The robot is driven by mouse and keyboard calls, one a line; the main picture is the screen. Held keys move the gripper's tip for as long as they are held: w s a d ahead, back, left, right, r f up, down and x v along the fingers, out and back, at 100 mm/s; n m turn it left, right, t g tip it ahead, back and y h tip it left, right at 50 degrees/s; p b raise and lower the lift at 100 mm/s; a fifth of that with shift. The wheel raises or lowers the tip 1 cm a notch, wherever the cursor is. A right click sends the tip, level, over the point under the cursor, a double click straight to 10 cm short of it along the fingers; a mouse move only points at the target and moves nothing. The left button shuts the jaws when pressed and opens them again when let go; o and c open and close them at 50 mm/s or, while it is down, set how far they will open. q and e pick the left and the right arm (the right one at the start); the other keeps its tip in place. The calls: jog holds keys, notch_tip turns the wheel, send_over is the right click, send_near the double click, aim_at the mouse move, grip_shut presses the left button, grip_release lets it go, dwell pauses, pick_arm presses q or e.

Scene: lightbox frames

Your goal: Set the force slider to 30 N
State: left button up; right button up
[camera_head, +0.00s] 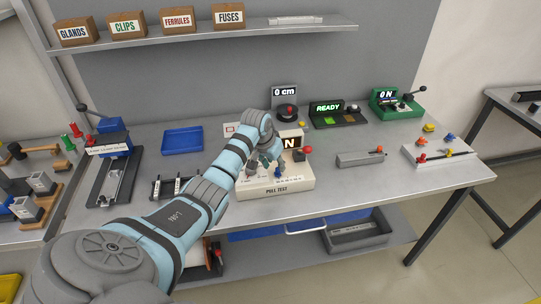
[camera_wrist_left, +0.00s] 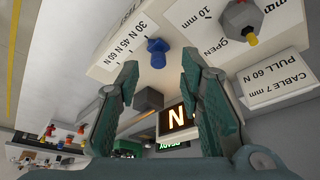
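The cream PULL TEST box (camera_head: 300,186) stands on the bench in the middle of the head view, with printed scale marks on its front. The wrist view shows its panel (camera_wrist_left: 105,65) with the labels 30 N, 45 N and 60 N. A blue slider knob (camera_wrist_left: 155,47) sits beside these labels; I cannot tell which mark it stands at. It also shows in the head view (camera_head: 278,173). My left gripper (camera_wrist_left: 159,62) is open, its fingertips pointing toward the knob, one on each side in the picture; no contact shows. My right gripper is out of view.
The box's display (camera_wrist_left: 175,118) shows N, with its digits hidden by my finger. A hex part (camera_wrist_left: 242,17) and a CABLE 7 mm label are near my other finger. A grey block (camera_head: 360,159) lies to the right, a blue tray (camera_head: 182,140) to the left.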

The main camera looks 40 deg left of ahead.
pick_arm(q)
jog(key=v, duration=0.8)
jog(key=shift+s+r, duration=0.15)
jog(key=shift+r, duration=0.15)
jog(key=shift+a+f, duration=0.1)
jog(key=shift+a, duration=0.05)
